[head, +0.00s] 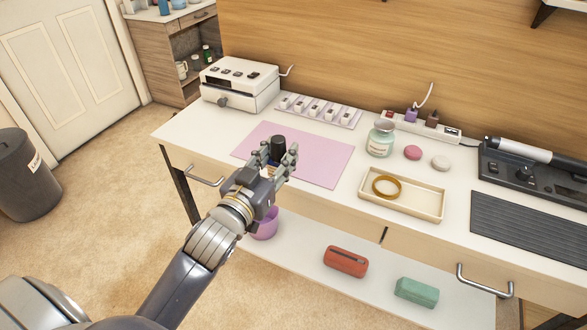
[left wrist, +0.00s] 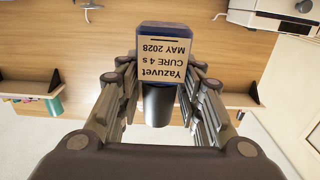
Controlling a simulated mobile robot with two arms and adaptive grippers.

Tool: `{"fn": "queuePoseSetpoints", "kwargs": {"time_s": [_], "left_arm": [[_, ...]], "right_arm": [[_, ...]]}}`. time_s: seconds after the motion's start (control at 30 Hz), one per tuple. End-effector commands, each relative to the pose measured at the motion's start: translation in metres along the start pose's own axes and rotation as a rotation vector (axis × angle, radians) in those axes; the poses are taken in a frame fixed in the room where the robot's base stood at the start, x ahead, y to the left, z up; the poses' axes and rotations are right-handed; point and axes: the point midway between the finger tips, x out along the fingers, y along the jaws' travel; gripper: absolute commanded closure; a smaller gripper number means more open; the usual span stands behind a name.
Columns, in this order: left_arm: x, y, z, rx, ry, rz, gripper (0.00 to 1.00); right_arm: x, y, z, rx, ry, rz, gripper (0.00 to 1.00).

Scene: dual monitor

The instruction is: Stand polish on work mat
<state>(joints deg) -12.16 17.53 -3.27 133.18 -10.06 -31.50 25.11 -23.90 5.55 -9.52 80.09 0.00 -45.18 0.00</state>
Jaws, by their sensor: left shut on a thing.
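The polish bottle has a black cap (head: 278,147) and a blue body with a cream label (left wrist: 162,72) reading "Yazuvet CURE 4 s MAY 2028". The label shows upside down in the left wrist view. My left gripper (head: 275,168) is shut on the bottle, with fingers on both sides of it. The bottle looks about upright, cap up, over the front part of the pink work mat (head: 325,160). The fingers hide its base in the head view, so I cannot tell whether it touches the mat. My right gripper is not in view.
Right of the mat are a cream tray (head: 430,205) holding a gold ring, a glass jar (head: 380,140) and two round pucks. Behind it stand a white lamp unit (head: 240,85), a rack (head: 318,110) and a power strip (head: 440,130). The mat's right half is bare.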

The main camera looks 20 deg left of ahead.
Motion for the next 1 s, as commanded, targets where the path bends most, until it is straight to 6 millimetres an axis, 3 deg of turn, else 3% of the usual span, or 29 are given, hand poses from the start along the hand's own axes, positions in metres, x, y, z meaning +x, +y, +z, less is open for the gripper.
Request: {"fn": "queuePoseSetpoints", "kwargs": {"time_s": [0.03,0.1,0.33,0.47,1.0], "left_arm": [[0.004,-0.003,0.017,0.003,0.005,0.003,0.91],[0.007,-0.006,0.023,0.002,0.004,0.005,0.91],[0.015,-0.012,0.030,0.002,0.004,0.010,0.91],[0.029,-0.007,0.031,0.000,0.005,0.010,0.91],[0.148,0.035,0.043,0.001,0.004,0.011,0.91]], "right_arm": [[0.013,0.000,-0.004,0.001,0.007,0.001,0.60],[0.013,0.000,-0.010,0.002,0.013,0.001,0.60],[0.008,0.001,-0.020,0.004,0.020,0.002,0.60],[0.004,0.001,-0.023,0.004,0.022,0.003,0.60],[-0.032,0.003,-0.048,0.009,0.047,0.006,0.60]]}}
